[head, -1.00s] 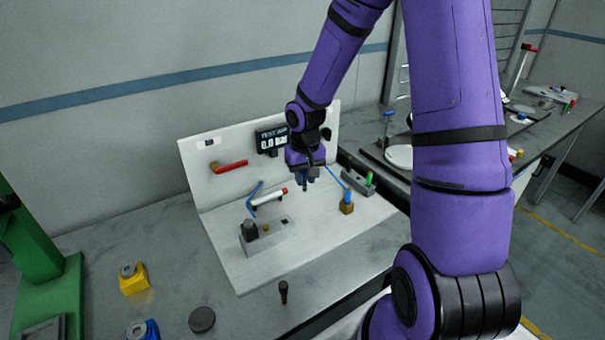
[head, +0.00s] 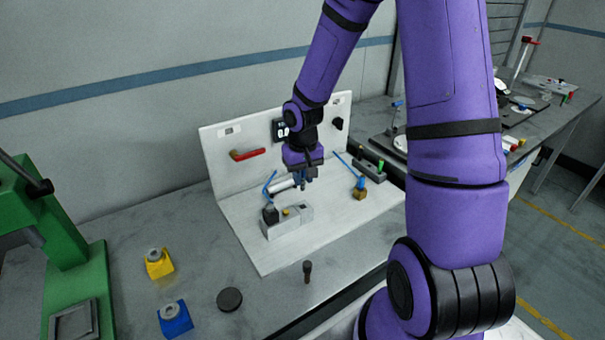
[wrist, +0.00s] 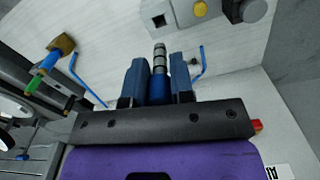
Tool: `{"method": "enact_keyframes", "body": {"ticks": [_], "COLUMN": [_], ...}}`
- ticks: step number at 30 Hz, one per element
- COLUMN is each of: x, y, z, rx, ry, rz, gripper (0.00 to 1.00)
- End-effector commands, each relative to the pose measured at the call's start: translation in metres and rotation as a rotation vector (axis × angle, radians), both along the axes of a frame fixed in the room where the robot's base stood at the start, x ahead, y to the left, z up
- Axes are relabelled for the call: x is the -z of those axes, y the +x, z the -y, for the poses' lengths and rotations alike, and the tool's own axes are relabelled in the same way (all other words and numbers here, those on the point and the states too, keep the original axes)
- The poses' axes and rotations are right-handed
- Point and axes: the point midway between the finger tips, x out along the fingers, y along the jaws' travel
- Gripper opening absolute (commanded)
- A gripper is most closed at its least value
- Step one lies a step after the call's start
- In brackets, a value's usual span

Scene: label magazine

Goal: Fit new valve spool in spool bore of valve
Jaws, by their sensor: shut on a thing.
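My gripper (wrist: 160,78) is shut on the valve spool (wrist: 160,55), a silver rod with dark grooves. The spool sticks out beyond the blue fingers. The valve (head: 287,222) is a light grey block on the white bench board, with a black knob and a brass-yellow button on top. In the wrist view the valve (wrist: 183,12) lies ahead of the spool tip, and a dark square opening shows on it. The spool is apart from the valve. In the head view my gripper (head: 304,178) hangs behind and above the valve, and the spool is hard to make out.
A white cylinder (head: 283,187) with blue tubing lies behind the valve, partly covered by my gripper. Yellow (head: 158,264) and blue (head: 175,318) blocks and a black disc (head: 229,299) stand on the grey table.

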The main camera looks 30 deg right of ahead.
Motion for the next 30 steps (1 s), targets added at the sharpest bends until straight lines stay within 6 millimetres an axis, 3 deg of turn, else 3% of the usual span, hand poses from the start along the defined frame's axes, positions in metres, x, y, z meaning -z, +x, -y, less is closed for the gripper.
{"method": "enact_keyframes", "body": {"ticks": [15,30], "x": [0.042,0.050], "y": [0.000,0.000], "z": [0.000,0.000], "rx": [-0.001,0.000], "ry": [0.000,0.000], "rz": [-0.001,0.000], "gripper": [0.00,0.00]}}
